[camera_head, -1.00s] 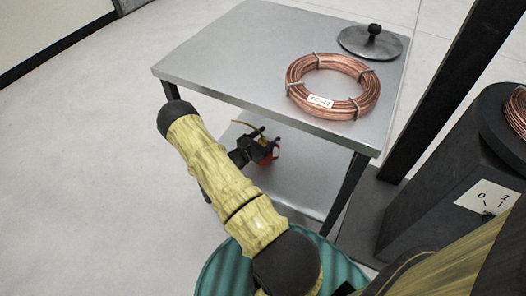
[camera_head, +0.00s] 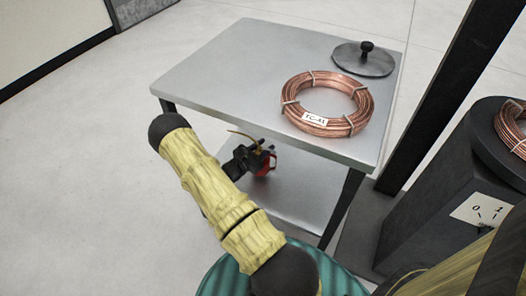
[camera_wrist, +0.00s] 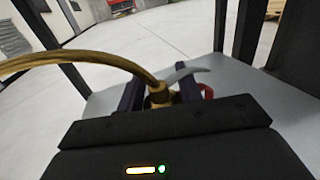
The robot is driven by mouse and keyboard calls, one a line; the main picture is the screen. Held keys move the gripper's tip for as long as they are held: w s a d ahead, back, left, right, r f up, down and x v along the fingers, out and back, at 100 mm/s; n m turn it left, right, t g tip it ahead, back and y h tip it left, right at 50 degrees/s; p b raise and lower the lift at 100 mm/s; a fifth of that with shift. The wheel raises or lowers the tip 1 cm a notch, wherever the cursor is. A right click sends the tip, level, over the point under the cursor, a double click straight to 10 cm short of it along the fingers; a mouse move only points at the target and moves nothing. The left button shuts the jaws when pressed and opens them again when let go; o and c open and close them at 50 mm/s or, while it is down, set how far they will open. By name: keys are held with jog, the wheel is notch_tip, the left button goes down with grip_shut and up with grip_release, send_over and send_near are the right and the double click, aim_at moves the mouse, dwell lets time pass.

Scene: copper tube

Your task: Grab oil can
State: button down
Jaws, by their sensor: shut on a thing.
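The oil can (camera_head: 265,161) is red with a thin brass spout, and it shows at the lower shelf of the metal table, partly hidden by my gripper. My gripper (camera_head: 250,158) is shut on the oil can. In the wrist view my gripper's fingers (camera_wrist: 158,94) stand on both sides of the can's brass neck (camera_wrist: 159,95). The curved spout runs off to the left, and a grey lever and a bit of red show beyond the fingers. I cannot tell how far the can is off the shelf.
The table's top (camera_head: 225,75) is above and behind my gripper. On it are a copper tube coil (camera_head: 290,105) and a grey lid with a knob (camera_head: 364,60). The lower shelf (camera_head: 300,190) is otherwise clear. A table leg (camera_head: 343,205) and a dark machine (camera_head: 440,195) stand to the right.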

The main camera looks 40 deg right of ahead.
notch_tip(320, 180, up, 7)
jog(key=shift+r+p, duration=0.15)
jog(key=shift+p, duration=1)
